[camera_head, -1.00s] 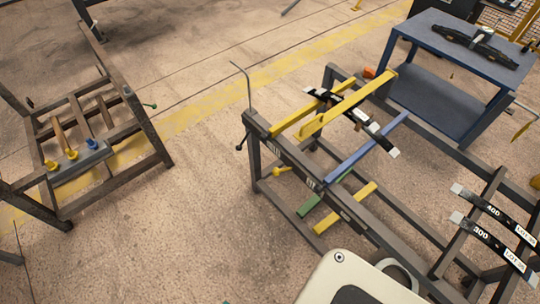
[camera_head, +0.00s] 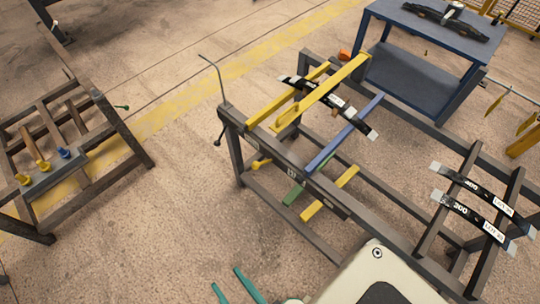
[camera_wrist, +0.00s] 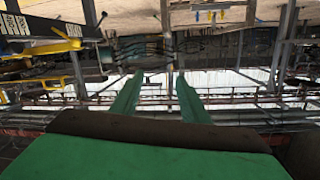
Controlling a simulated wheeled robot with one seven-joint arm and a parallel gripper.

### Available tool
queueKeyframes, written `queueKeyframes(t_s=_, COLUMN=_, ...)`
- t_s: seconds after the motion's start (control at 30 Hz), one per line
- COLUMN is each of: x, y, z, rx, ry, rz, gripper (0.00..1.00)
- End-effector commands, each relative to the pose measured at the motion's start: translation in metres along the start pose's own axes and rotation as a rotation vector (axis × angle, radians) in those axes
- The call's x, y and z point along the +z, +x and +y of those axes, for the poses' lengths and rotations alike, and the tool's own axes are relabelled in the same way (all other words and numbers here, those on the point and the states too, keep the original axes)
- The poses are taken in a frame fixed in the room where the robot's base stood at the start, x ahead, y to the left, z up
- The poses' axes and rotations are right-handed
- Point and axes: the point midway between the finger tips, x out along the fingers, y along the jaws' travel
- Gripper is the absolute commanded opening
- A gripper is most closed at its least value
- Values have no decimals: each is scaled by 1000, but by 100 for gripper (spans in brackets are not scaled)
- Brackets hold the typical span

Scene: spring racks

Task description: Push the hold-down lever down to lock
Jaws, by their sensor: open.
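The long yellow bar (camera_head: 330,88) on the dark steel rack appears to be the hold-down lever. It lies at a slant over a black leaf spring (camera_head: 300,84), beside a second yellow bar (camera_head: 270,103). Whether it is locked I cannot tell. My gripper (camera_head: 226,277) shows at the bottom edge as two green fingers, apart and empty, over the floor in front of the rack and well short of the lever. In the wrist view the open fingers (camera_wrist: 158,84) have nothing between them. A yellow part (camera_wrist: 52,36) shows at upper left there, too unclear to name.
A thin bent rod (camera_head: 214,80) stands up at the rack's left corner. A blue bar (camera_head: 343,134) crosses the rack, and labelled springs (camera_head: 470,212) lie at its right. A blue table (camera_head: 425,80) stands behind. Another rack (camera_head: 120,130) is at left, with clear floor between.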

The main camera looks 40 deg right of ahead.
Motion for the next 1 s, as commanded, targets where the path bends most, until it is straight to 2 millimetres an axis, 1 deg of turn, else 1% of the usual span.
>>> queueKeyframes(t_s=0.03, x=-3, y=14, z=4, rx=4, ry=101, rz=58, gripper=41)
queueKeyframes(t_s=0.17, x=-15, y=47, z=22, rx=6, ry=431, rz=228, gripper=41)
queueKeyframes(t_s=0.2, x=-19, y=58, z=29, rx=2, ry=536, rz=282, gripper=41)
queueKeyframes(t_s=0.27, x=-24, y=73, z=41, rx=-4, ry=691, rz=364, gripper=41)
queueKeyframes(t_s=0.4, x=-34, y=106, z=74, rx=-30, ry=1045, rz=557, gripper=41)
queueKeyframes(t_s=0.57, x=-39, y=143, z=119, rx=-76, ry=1436, rz=791, gripper=41)
queueKeyframes(t_s=0.67, x=-37, y=166, z=148, rx=-113, ry=1669, rz=946, gripper=41)
queueKeyframes(t_s=0.8, x=-28, y=198, z=185, rx=-172, ry=1975, rz=1173, gripper=41)
queueKeyframes(t_s=0.9, x=-18, y=219, z=206, rx=-216, ry=2159, rz=1331, gripper=41)
queueKeyframes(t_s=1.0, x=-8, y=238, z=220, rx=-252, ry=2299, rz=1468, gripper=41)
